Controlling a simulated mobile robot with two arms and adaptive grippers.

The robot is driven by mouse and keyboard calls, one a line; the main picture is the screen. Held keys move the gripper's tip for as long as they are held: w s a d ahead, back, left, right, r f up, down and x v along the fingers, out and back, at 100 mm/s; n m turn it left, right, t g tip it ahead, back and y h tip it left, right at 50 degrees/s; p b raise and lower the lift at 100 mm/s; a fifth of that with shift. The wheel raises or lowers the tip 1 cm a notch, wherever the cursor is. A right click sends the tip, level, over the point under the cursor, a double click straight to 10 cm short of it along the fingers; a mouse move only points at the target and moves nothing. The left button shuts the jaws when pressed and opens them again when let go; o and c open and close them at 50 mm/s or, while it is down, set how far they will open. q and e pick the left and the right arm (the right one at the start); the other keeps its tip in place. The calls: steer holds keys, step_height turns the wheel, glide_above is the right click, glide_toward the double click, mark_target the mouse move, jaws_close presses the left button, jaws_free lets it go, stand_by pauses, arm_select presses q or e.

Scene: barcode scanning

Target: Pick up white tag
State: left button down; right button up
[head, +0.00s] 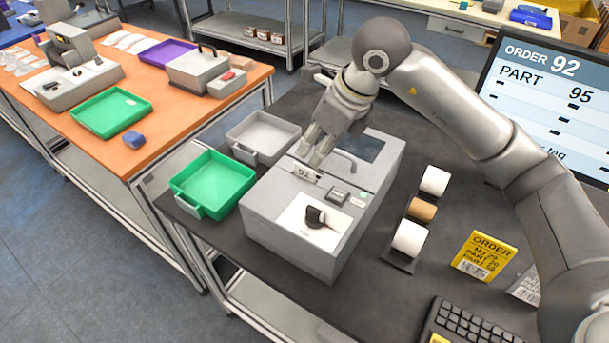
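A white tag (305,174) marked "92" stands at the front of the slot on top of the grey label printer (264,207). My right gripper (315,160) reaches down from above, with its fingertips right at the tag's upper edge. The fingers look close together, but I cannot tell whether they are closed on the tag. My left gripper is not in view.
A green tray (187,204) and a grey tray (240,154) lie left of the printer. Label rolls (409,238), a yellow order card (484,255), a keyboard (478,326) and a monitor (545,110) are on the right. An orange-topped table (160,105) stands at the left.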

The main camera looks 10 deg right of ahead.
mark_target(305, 167)
steer(key=shift+x, duration=0.8)
steer(key=p+x, duration=0.2)
steer(key=x, duration=0.2)
steer(key=shift+a+f, duration=0.1)
steer(key=shift+f, duration=0.5)
jaws_close()
